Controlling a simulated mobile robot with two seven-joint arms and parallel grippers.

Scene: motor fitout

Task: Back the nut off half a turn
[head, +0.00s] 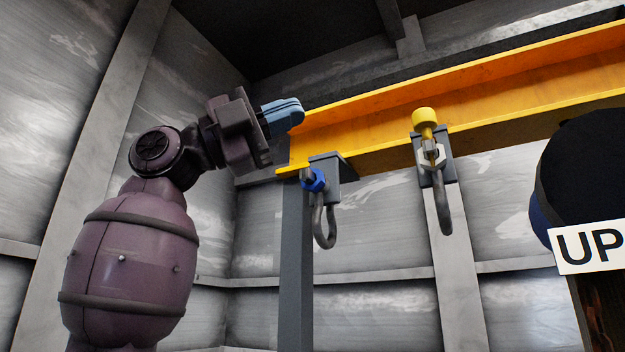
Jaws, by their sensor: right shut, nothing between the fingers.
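A blue nut (313,180) sits on the near face of a grey beam clamp (335,170) at the left end of the yellow beam. A pale steel hex nut (431,157) sits on a second clamp farther right, below a yellow-capped bolt (424,119). I cannot tell from the view which nut the task means. My right gripper (298,111) is shut with its blue fingers together and nothing between them. Its fingertips show by the beam's left end, above and left of the blue nut and apart from both nuts. My left gripper is not in view.
The yellow beam (480,97) runs from left to upper right. A grey U-shaped shackle (325,228) hangs under the left clamp, another (444,210) under the right one. A large dark round object and an "UP" sign (590,246) fill the right edge. Grey panel walls stand behind.

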